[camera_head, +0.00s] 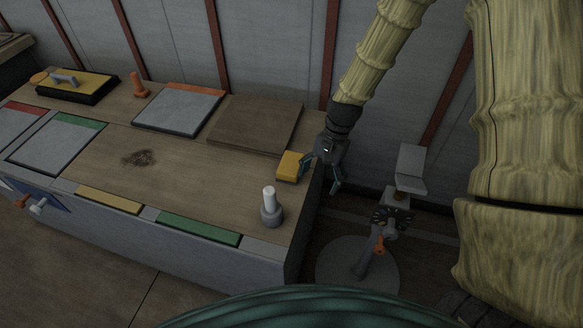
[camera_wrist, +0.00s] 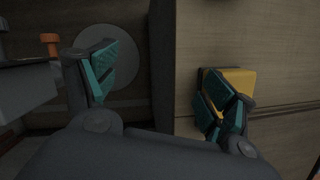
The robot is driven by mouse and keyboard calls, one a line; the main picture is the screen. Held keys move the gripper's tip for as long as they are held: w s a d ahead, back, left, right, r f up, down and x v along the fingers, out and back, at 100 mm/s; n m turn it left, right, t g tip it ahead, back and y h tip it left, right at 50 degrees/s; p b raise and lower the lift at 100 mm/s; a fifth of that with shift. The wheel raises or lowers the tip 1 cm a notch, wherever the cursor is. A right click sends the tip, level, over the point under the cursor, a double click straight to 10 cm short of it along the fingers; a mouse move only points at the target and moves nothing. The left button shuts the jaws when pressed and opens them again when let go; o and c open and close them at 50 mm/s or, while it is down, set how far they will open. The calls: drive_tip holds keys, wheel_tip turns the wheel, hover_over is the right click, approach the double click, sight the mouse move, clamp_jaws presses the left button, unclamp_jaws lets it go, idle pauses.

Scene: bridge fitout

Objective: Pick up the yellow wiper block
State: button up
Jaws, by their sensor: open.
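The yellow wiper block (camera_head: 289,166) lies on the wooden worktop near its right edge, in front of a brown board. My gripper (camera_head: 322,174) is at that right edge, beside the block, with its fingers spread apart and nothing between them. In the wrist view my gripper (camera_wrist: 158,90) is open, one teal finger over the floor side and the other over the worktop. The yellow wiper block (camera_wrist: 238,81) shows there partly hidden behind the right finger. I cannot tell whether that finger touches it.
A grey post with a white top (camera_head: 270,207) stands on the worktop in front of the block. A brown board (camera_head: 255,124) lies behind it. Right of the worktop is a grey stand (camera_head: 410,168) with an orange handle. The worktop's middle is clear except for a dark stain (camera_head: 139,158).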

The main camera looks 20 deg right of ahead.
sight(291, 162)
drive_tip(key=w+a+r+n+t+h+b, duration=0.2)
drive_tip(key=w+a+r+n+h+b, duration=0.15)
drive_tip(key=w+a+r, duration=0.4)
drive_tip(key=shift+w+d+f+b, duration=0.3)
drive_tip(key=shift+w+f, duration=0.05)
drive_tip(key=shift+f, duration=1.25)
drive_tip(key=shift+w+d+f+b, duration=0.25)
drive_tip(key=shift+w+d+f, duration=0.05)
drive_tip(key=shift+f, duration=1.35)
drive_tip(key=shift+w+d+f+b, duration=0.3)
drive_tip(key=shift+w+f, duration=0.05)
drive_tip(key=shift+f, duration=1.25)
drive_tip(key=shift+c, duration=0.4)
drive_tip(key=c, duration=1.1)
